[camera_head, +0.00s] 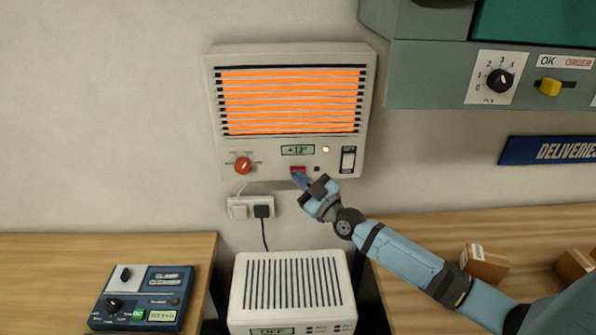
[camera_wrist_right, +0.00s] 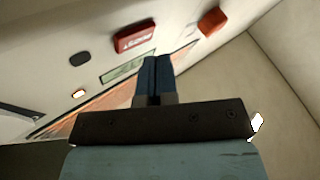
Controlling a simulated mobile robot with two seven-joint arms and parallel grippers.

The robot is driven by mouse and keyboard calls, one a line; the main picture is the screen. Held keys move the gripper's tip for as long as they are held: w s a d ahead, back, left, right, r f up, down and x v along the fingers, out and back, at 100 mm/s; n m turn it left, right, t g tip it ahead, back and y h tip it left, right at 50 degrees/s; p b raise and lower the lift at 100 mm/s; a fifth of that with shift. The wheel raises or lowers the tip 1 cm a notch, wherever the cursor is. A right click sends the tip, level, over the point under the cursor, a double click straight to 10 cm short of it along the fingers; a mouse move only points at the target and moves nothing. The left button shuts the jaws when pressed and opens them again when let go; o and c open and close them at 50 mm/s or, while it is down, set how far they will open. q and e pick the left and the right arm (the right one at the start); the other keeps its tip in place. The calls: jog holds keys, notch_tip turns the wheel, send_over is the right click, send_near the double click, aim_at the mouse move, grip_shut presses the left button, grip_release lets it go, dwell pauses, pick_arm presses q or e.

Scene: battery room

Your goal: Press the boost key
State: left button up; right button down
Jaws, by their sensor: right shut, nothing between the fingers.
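The heater (camera_head: 215,150) hangs on the wall with orange glowing bars. Its boost key is the red key (camera_head: 298,170) on the lower panel, below the small display (camera_head: 298,150). In the wrist view the red key (camera_wrist_right: 134,36) carries pale lettering, too small to read surely. My right gripper (camera_head: 301,179) is shut and empty, its fingertips just below the red key. In the wrist view the shut fingers (camera_wrist_right: 157,62) point toward the panel close to the key; I cannot tell whether they touch it. My left gripper is out of view.
The panel also has a red knob (camera_head: 243,166), a lit lamp (camera_head: 325,149), a small black button (camera_head: 317,169) and a rocker switch (camera_head: 348,160). A socket with plugs (camera_head: 250,207) is below. A white vented box (camera_head: 293,285) stands lower down.

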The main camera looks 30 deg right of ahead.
jog(key=shift+w, duration=0.1)
dwell(0.4)
jog(key=shift+w+d, duration=0.25)
jog(key=shift+w, duration=0.05)
jog(key=shift+w+d, duration=0.15)
jog(key=shift+w, duration=0.15)
dwell(0.6)
jog(key=shift+s, duration=0.1)
jog(key=shift+s+a+p, duration=0.4)
jog(key=shift+s+p, duration=0.1)
jog(key=shift+s, duration=0.1)
